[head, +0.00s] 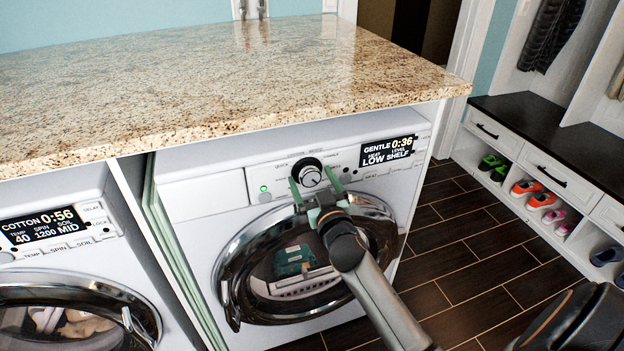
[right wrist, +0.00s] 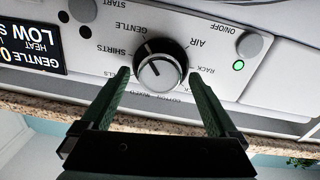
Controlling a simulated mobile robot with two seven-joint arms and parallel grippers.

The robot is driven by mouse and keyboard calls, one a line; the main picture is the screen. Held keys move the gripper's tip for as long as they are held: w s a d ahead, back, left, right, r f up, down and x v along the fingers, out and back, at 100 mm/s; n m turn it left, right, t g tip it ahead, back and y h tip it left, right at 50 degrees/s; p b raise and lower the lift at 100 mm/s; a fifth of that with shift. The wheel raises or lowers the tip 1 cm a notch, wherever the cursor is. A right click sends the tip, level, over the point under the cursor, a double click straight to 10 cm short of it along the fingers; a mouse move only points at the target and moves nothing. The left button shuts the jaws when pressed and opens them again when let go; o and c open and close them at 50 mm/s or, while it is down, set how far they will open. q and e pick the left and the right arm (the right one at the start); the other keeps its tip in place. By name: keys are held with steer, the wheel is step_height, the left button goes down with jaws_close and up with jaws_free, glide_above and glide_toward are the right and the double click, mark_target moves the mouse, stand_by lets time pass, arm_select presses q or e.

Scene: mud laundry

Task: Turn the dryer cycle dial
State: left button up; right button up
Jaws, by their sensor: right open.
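The dryer cycle dial (head: 309,173) is a silver knob with a black ring on the front panel of the right machine. In the right wrist view the dial (right wrist: 160,66) sits between and just beyond my open fingertips, with its dark mark toward the left. My right gripper (head: 318,184) is open, with one green finger on each side of the dial in the head view. I cannot tell whether the fingers touch it. In the right wrist view the gripper (right wrist: 158,78) holds nothing. The dryer display (head: 388,151) reads GENTLE 0:36, LOW, SHELF. My left gripper is not in view.
The granite counter (head: 230,80) overhangs the machines just above the panel. The dryer's round door (head: 232,292) is shut below the dial. A washer (head: 60,275) stands at the left. A shoe bench (head: 540,125) stands right, with bare dark floor (head: 460,240) between.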

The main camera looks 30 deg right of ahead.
steer(key=shift+w, duration=0.1)
steer(key=shift+c, duration=0.2)
steer(key=c, duration=1.3)
steer(key=shift+c, duration=0.2)
steer(key=shift+n, duration=0.3)
steer(key=n, duration=0.2)
steer(key=shift+n, duration=0.4)
steer(key=shift+f+n+p, duration=0.1)
steer(key=shift+n+p, duration=0.3)
steer(key=shift+n, duration=1.8)
